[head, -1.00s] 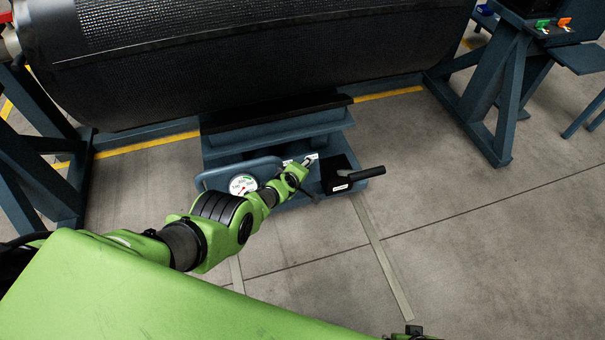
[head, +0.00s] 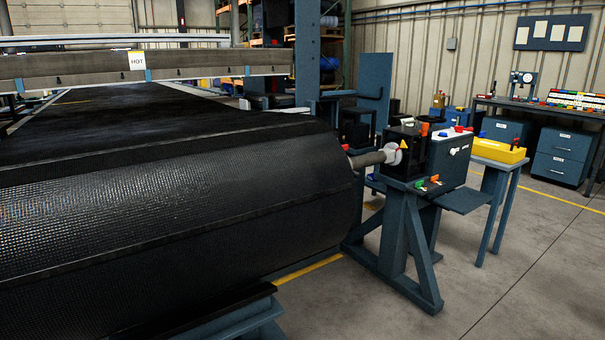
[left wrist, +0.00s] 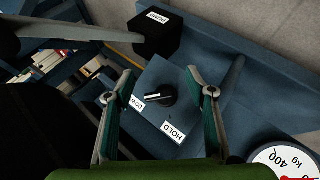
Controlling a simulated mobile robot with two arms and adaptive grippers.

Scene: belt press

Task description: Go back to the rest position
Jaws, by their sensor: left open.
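My left gripper (left wrist: 160,78) shows only in the left wrist view. It is open, with one green-backed finger on each side and nothing held between them. Behind the gap is a blue valve panel with a black knob (left wrist: 159,97) and labels, one reading HOLD (left wrist: 174,132). The fingers appear to stand clear of the knob, but their distance from it is hard to tell. My right gripper is in neither current view.
In the head view, the large black belt roll (head: 180,215) fills the left. Its shaft meets a blue stand (head: 400,235) with a control box (head: 443,158). A yellow case (head: 498,150) and a workbench (head: 560,115) are farther right. Floor (head: 530,270) at lower right is clear.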

